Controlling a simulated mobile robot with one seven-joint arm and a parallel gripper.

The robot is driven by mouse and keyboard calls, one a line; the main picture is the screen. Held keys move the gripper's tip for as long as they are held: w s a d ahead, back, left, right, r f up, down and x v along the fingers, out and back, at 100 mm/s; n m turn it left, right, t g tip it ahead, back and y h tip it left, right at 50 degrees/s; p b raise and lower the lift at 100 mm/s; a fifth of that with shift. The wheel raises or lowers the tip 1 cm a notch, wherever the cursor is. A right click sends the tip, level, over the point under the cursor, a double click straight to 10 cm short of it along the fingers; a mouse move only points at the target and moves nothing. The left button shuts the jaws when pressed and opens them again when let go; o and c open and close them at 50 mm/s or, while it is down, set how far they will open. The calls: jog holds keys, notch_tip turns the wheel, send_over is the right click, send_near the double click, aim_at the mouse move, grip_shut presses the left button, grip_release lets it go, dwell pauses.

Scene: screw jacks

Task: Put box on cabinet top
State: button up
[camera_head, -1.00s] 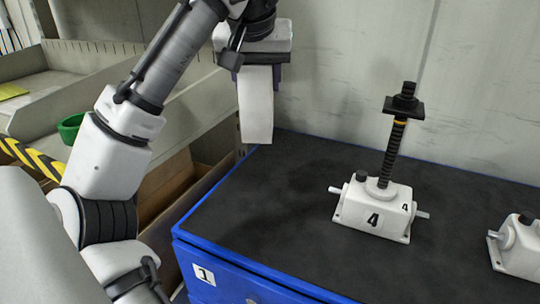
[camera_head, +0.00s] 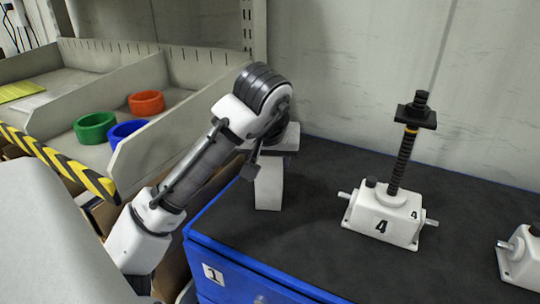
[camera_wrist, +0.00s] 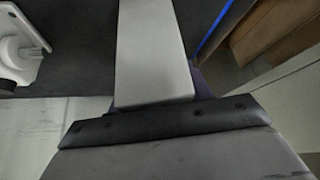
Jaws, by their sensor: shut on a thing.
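The box (camera_head: 268,188) is a tall, narrow white block, upright below my gripper (camera_head: 272,158). My gripper is shut on its upper end. The box is over the left back part of the cabinet top (camera_head: 330,258), a black surface with blue edges. I cannot tell whether its lower end touches the surface. In the wrist view the box (camera_wrist: 150,50) runs up from the dark gripper edge, with the black top around it. The fingertips are mostly hidden.
A white screw jack (camera_head: 384,215) marked 4 stands right of the box, its black threaded rod upright. Another jack (camera_head: 522,258) is cut off at the right edge. Left are shelf bins with green (camera_head: 95,127), blue (camera_head: 127,132) and red (camera_head: 146,102) rings. Black surface between box and jack is clear.

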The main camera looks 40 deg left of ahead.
jog(key=shift+f, duration=0.15)
jog(key=o, duration=1.3)
jog(key=b+v, duration=0.2)
jog(key=v, duration=1)
jog(key=shift+r, duration=0.2)
